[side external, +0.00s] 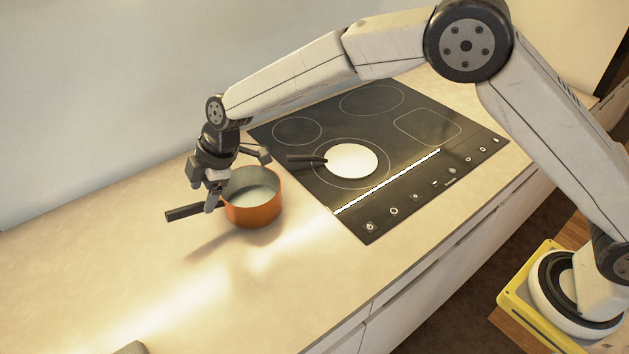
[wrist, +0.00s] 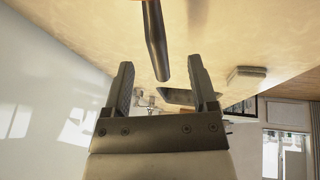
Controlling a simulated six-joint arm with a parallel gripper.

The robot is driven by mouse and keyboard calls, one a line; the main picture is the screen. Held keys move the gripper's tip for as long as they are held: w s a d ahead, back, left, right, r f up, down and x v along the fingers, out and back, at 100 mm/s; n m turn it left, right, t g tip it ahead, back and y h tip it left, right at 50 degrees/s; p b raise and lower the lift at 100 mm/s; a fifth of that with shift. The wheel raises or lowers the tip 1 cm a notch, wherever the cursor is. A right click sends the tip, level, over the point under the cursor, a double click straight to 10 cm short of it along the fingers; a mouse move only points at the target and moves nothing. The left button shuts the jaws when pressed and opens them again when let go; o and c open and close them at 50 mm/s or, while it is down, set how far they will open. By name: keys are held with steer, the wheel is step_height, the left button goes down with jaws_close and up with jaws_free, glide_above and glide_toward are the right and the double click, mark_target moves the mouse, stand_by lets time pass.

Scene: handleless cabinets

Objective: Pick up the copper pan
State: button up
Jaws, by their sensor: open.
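The copper pan (side external: 258,212) stands upright on the beige counter, left of the cooktop. Its dark straight handle (side external: 184,212) points left. In the wrist view the handle (wrist: 154,38) comes down from the top edge, with only a sliver of the copper body (wrist: 146,1) showing. My gripper (side external: 208,197) is over the handle, close to the pan's left rim. In the wrist view my gripper (wrist: 161,66) is open, with the handle seen between its two fingers and a gap on each side. I cannot tell how far above the handle the fingertips are.
A black cooktop (side external: 400,185) lies right of the pan. A white round pan (side external: 351,161) with a dark handle sits on it. A small grey object (side external: 130,348) is at the counter's front left. The counter (side external: 110,250) left of the pan is clear up to the wall.

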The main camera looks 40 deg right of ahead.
mark_target(197, 204)
steer(key=shift+x, duration=2.65)
steer(key=shift+w, duration=0.15)
steer(key=shift+r, duration=0.1)
jaws_close()
steer(key=shift+r, duration=0.1)
